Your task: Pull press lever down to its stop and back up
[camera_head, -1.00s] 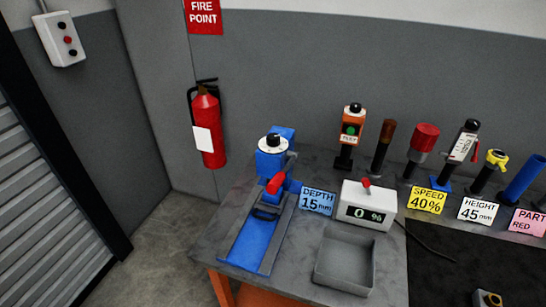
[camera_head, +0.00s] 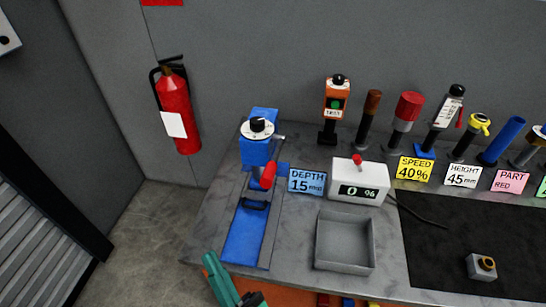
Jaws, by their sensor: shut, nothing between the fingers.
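The blue bench press (camera_head: 257,152) stands upright at the left of the grey workbench. It has a white dial with a black knob on top. Its press lever ends in a red grip (camera_head: 268,176) on the press's right front, tilted. My gripper (camera_head: 211,258) shows at the bottom edge with teal fingers shut together, pointing up and left. It is in front of the bench's front edge, apart from the lever and nearer the camera. Its body is mostly cut off by the frame.
A blue DEPTH 15 mm card (camera_head: 307,181), a white 0 % readout box (camera_head: 358,181) and an empty grey tray (camera_head: 344,242) stand right of the press. Several upright tools line the back. A red extinguisher (camera_head: 176,112) hangs on the wall.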

